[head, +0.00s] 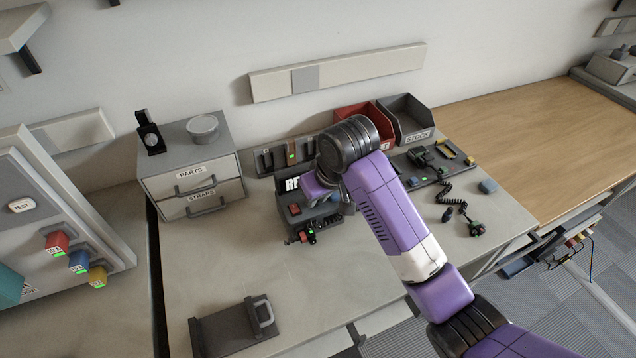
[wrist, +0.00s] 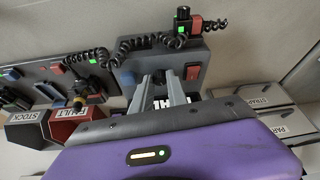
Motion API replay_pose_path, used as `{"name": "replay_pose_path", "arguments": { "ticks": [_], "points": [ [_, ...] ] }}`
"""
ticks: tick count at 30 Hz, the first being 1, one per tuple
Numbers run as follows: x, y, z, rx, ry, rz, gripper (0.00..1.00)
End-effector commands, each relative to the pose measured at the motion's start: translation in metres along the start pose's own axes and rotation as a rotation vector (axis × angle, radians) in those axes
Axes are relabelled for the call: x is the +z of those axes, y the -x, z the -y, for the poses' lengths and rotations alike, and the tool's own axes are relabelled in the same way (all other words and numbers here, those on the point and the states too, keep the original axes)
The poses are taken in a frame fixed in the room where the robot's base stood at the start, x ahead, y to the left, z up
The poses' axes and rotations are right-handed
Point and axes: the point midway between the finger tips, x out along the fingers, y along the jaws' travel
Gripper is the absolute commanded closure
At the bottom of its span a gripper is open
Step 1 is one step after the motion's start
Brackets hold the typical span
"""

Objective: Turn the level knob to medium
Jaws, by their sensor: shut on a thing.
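A dark grey radio unit (head: 291,222) with large white letters, partly hidden, stands on the grey bench. It also shows in the wrist view (wrist: 200,50), with a red block (wrist: 193,71) on its face. My gripper (wrist: 168,77) reaches onto the unit's face, its two grey fingers a little apart and shut on a small part there. That part, which I take as the level knob, is hidden between the fingertips. Its pointer and the level marks cannot be read. In the head view my arm and wrist cover the fingers and much of the unit.
A drawer box marked PARTS and STRAPS (head: 191,182) stands left of the unit. Behind are a red bin (head: 352,113) and a dark STOCK bin (head: 405,117). A coiled-cord handset (head: 476,228) lies at right. A dark tray (head: 232,328) lies in front; bench around it is clear.

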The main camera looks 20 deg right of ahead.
Motion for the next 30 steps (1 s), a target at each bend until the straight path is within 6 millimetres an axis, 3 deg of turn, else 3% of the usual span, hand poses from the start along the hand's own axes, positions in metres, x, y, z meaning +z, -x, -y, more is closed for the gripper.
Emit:
{"name": "replay_pose_path", "arguments": {
  "ticks": [1, 15, 30],
  "points": [
    [-0.0014, 0.0062, 0.0029, 0.013, -0.038, 0.005, 1.00],
    [-0.0012, 0.0022, 0.0038, 0.130, -0.315, 0.002, 1.00],
    [-0.0012, -0.0002, 0.0030, 0.156, -0.377, -0.001, 1.00]
  ]
}}
